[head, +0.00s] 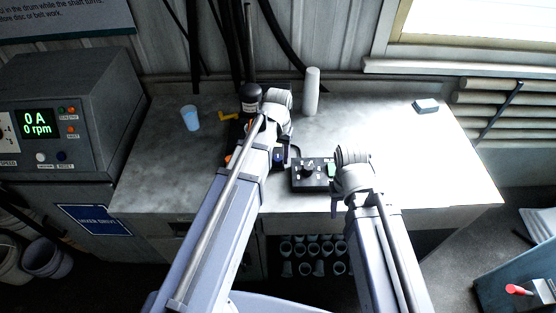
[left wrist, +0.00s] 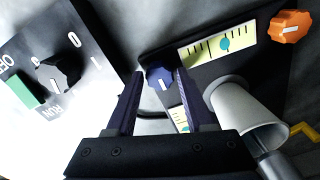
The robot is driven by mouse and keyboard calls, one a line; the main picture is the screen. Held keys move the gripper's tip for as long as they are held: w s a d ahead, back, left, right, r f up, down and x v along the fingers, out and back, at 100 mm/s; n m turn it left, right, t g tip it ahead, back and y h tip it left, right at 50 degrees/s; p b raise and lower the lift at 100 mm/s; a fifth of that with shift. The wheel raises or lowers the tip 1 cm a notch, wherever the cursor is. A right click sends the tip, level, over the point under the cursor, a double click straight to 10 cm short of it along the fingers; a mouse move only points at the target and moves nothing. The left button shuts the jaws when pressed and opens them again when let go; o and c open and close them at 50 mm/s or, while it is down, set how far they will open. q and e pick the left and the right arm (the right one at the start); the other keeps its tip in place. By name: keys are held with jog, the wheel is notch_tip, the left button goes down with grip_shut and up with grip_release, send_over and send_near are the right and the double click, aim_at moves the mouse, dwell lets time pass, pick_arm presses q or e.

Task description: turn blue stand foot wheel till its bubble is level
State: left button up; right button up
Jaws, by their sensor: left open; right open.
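The blue foot wheel (left wrist: 160,77), with a pale mark, sits at the corner of the dark stand base (left wrist: 215,78) in the left wrist view. My left gripper (left wrist: 157,73) is open, with one finger on either side of the wheel; contact is unclear. A pale yellow bubble gauge (left wrist: 203,50) beside it has its teal bubble (left wrist: 224,44) near the middle, slightly right. A second gauge (left wrist: 178,114) is partly hidden by a finger; a bit of teal shows in it. An orange wheel (left wrist: 290,26) is at the far corner. My right gripper (head: 335,205) hangs by the bench's front edge.
A black control box (head: 311,174) with a knob and green switch stands close to both grippers. A white cylinder (head: 311,91) and a pale blue cup (head: 190,118) stand farther back. The bench's right side (head: 430,155) is mostly clear. The drive cabinet (head: 45,95) reads 0 rpm.

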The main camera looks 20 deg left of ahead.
pick_arm(q)
grip_shut()
dwell(0.4)
jog(key=shift+n, duration=0.3)
jog(key=n, duration=0.4)
jog(key=shift+n, duration=0.4)
jog(key=n, duration=0.4)
jog(key=shift+n, duration=0.3)
dwell(0.3)
